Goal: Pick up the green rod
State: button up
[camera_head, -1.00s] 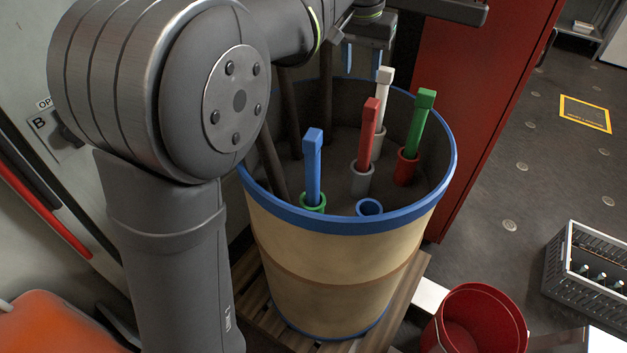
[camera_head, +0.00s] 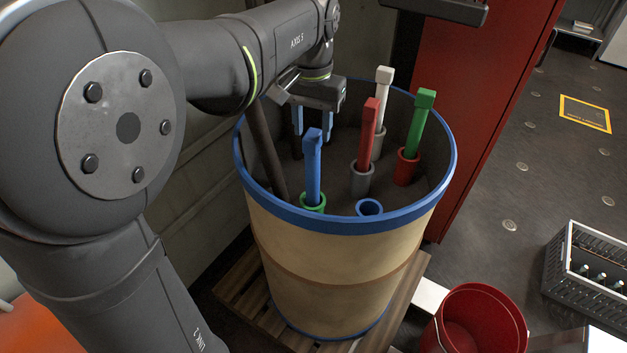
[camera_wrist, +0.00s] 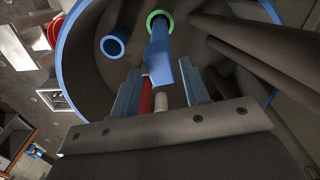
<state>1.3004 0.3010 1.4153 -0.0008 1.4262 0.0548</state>
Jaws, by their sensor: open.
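The green rod (camera_head: 420,122) stands slightly tilted in a red socket (camera_head: 406,168) at the right inside of a blue-rimmed barrel (camera_head: 335,224). My gripper (camera_head: 312,132) hangs inside the barrel's left half, left of the green rod and apart from it. Its blue fingers are open and empty. The blue rod (camera_head: 313,165) in a green socket is close in front of the fingers. In the wrist view, the blue rod (camera_wrist: 158,55) shows beyond my fingertips (camera_wrist: 161,70). I cannot make out the green rod there.
A red rod (camera_head: 369,135) and a white rod (camera_head: 383,95) stand between my gripper and the green rod. An empty blue socket (camera_head: 369,207) is near the front rim. Dark poles (camera_head: 265,150) lean at left. A red cabinet (camera_head: 470,110) stands behind the barrel's right side.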

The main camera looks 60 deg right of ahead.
jog(key=shift+f, duration=1.35)
jog(key=c, duration=0.9)
jog(key=shift+r, duration=6.2)
grip_shut()
jog(key=s+d, duration=0.5)
jog(key=s, duration=0.8)
jog(key=shift+f, duration=0.15)
